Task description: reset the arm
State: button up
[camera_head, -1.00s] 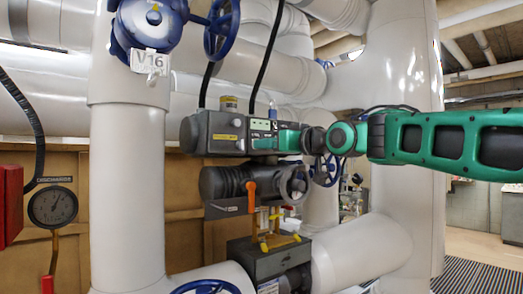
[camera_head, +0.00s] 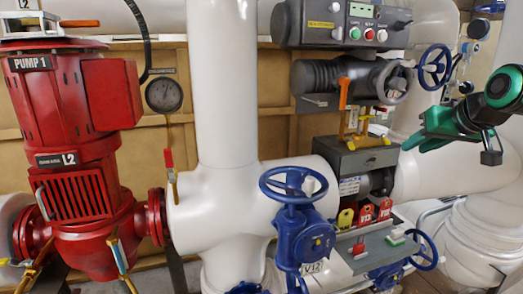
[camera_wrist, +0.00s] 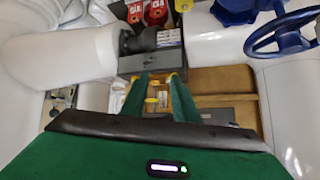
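My green gripper (camera_head: 418,138) is at the right of the head view, pointing left, beside the grey valve actuator with a handwheel. In the wrist view my gripper (camera_wrist: 158,82) shows two green fingers with a clear gap between them. Nothing is held; small yellow-topped parts show beyond the gap. My green and black arm (camera_head: 490,95) enters from the right edge of the head view, bent. Most of the arm is out of the picture.
Left stands the red pump (camera_head: 75,120); beside it is a gauge (camera_head: 164,95). A blue valve wheel (camera_head: 293,185) is at lower centre, with tags (camera_head: 365,214) beside it. A grey control box (camera_head: 340,22) is above. A large white pipe (camera_head: 222,90) stands between pump and box.

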jog(key=s+d+f+m+g, duration=0.1)
jog(key=s+f+g, duration=0.4)
jog(key=s+f, duration=0.6)
jog(key=s+d+f+m+g, duration=0.1)
jog(key=s+f+m+g, duration=0.3)
jog(key=s+f, duration=0.7)
jog(key=s+g, duration=0.1)
jog(key=s, duration=0.7)
jog(key=shift+s+f, duration=0.2)
jog(key=shift+f, duration=0.15)
